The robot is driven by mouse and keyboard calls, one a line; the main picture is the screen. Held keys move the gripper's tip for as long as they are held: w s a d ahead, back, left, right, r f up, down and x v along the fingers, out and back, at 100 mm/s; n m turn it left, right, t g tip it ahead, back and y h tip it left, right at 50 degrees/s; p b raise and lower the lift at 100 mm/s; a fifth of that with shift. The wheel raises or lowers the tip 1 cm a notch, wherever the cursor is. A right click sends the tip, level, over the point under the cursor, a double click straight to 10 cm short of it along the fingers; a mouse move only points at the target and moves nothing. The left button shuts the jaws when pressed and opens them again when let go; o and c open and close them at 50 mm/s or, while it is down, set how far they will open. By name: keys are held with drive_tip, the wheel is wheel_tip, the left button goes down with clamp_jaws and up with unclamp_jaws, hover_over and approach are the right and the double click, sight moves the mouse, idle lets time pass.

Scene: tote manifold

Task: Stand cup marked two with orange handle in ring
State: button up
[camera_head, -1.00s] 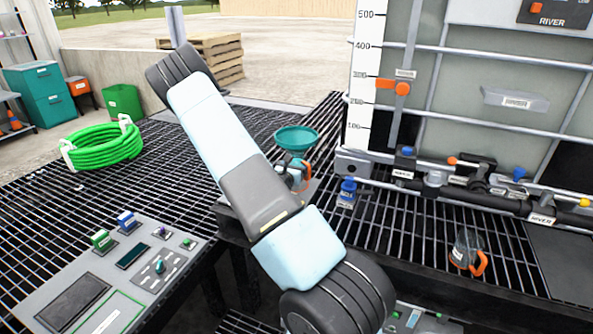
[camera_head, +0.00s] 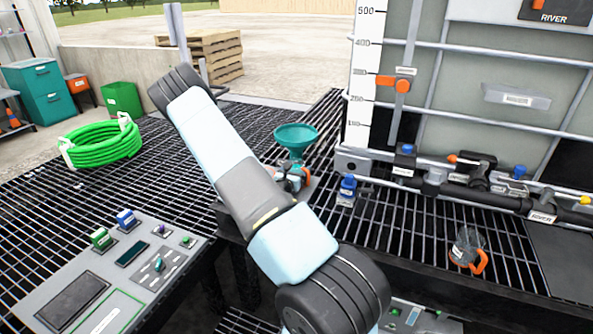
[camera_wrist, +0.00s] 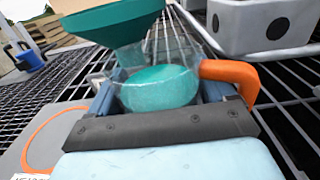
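A clear cup (camera_wrist: 192,58) with an orange handle (camera_wrist: 240,75) and teal showing inside it sits between the fingers of my gripper (camera_wrist: 165,95) in the wrist view. The gripper looks closed on its sides. In the head view the orange handle (camera_head: 306,176) shows just beyond my arm, below a teal funnel (camera_head: 295,137). In the wrist view the funnel (camera_wrist: 112,20) is close behind the cup, to its upper left. An orange ring outline (camera_wrist: 38,138) lies on a grey plate at the lower left. I can read no number on the cup.
A second clear cup (camera_head: 464,246) with an orange handle stands on the grating at right. A blue-capped bottle (camera_head: 347,190) stands right of the funnel. A pipe manifold (camera_head: 460,185) runs along the back right. A control panel (camera_head: 110,270) is at front left.

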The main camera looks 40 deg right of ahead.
drive_tip(key=shift+o, duration=1.4)
drive_tip(key=v, duration=1.2)
drive_tip(key=shift+r, duration=0.1)
drive_tip(key=s+a+r+m+g+y, duration=0.1)
drive_tip(key=s+r+m+g, duration=0.5)
drive_tip(key=r+m, duration=0.25)
drive_tip(key=s+a+r+m+g+y, duration=0.2)
drive_tip(key=s+r+m+g, duration=0.5)
drive_tip(key=r, duration=0.3)
drive_tip(key=s+a+r+m+t+y, duration=0.4)
drive_tip(key=s+a+r+y, duration=0.2)
drive_tip(key=a+r, duration=0.2)
drive_tip(key=s+a+r+m+t+y, duration=0.4)
drive_tip(key=a+r, duration=0.5)
drive_tip(key=a, duration=0.4)
drive_tip(key=s+t+y, duration=0.1)
drive_tip(key=s+y, duration=0.1)
drive_tip(key=s, duration=0.1)
drive_tip(key=shift+r+m+t+y, duration=0.25)
drive_tip(key=shift+m+t+y, duration=0.05)
drive_tip(key=shift+m, duration=0.05)
